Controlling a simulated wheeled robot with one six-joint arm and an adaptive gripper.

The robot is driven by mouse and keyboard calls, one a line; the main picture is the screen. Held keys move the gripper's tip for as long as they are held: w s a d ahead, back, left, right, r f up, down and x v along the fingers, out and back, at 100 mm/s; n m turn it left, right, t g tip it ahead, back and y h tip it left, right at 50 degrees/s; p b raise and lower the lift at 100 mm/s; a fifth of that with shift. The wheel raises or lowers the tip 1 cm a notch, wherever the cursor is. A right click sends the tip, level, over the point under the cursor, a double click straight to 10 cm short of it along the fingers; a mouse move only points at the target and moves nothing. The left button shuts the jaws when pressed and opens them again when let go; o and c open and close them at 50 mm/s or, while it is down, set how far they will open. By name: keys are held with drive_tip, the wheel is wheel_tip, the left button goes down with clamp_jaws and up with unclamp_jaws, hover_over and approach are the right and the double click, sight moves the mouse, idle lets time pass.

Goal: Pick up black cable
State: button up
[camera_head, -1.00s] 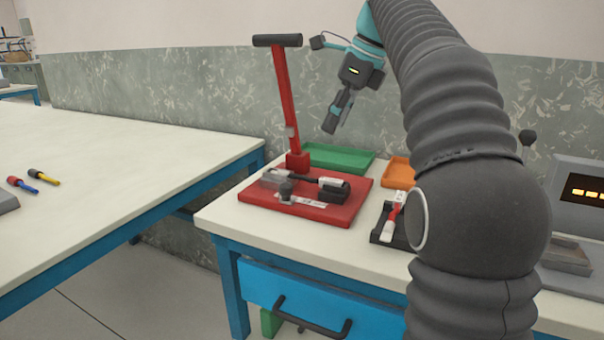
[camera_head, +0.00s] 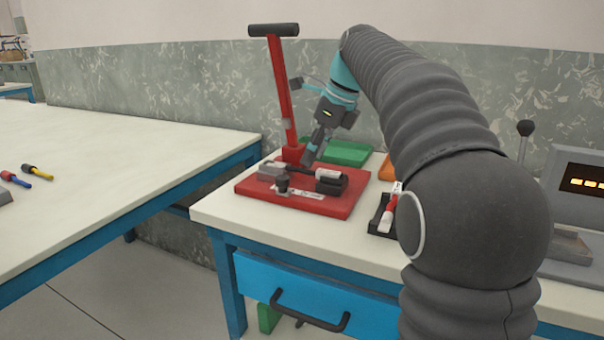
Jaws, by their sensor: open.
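The black cable (camera_head: 299,168) lies on the red base plate (camera_head: 325,207), running between a grey block (camera_head: 270,171) on the left and a black holder with a white piece (camera_head: 329,182) on the right. Only a short dark stretch of it shows. My gripper (camera_head: 309,161) is open and points down above the back of the plate, with its fingertips close over the cable in the picture. I cannot tell whether they touch it or how the fingers sit around it.
A red post (camera_head: 282,95) with a black crossbar handle rises from the back of the plate, just left of my gripper. A green tray (camera_head: 348,152) and an orange tray (camera_head: 386,169) stand behind. A black tray (camera_head: 377,215) with a red-and-white item stands right.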

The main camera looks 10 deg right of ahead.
sight(302, 171)
drive_tip(key=x, duration=0.3)
drive_tip(key=shift+w+f, duration=0.1)
drive_tip(key=shift+f, duration=0.05)
clamp_jaws()
